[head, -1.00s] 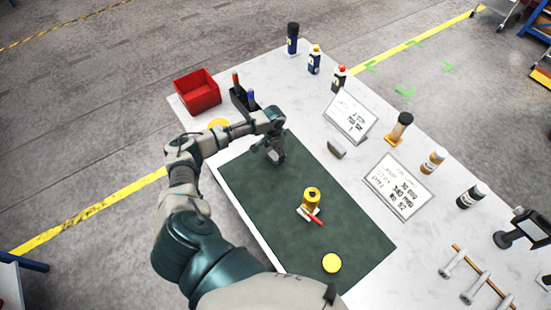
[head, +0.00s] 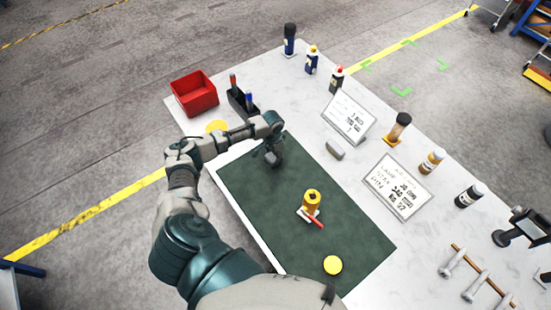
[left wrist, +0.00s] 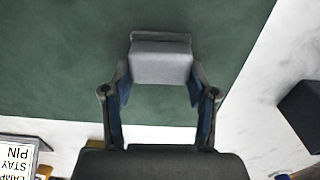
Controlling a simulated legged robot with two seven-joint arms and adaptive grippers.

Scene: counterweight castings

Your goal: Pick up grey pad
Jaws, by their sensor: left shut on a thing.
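My left gripper (head: 273,157) is over the far left part of the dark green mat (head: 300,206). In the left wrist view the left gripper (left wrist: 160,84) has its two fingertips on either side of a grey block, the grey pad (left wrist: 161,62), and is shut on it. The pad has a light grey face and a darker strip along its far edge. The green mat lies behind it; whether the pad touches the mat I cannot tell. My right gripper is not in view.
A yellow cylinder (head: 312,198) with a red-handled item and a yellow disc (head: 332,265) are on the mat. A red bin (head: 194,93) and a dark holder (head: 241,101) stand beyond my arm. Two signs and several bottles stand right of the mat.

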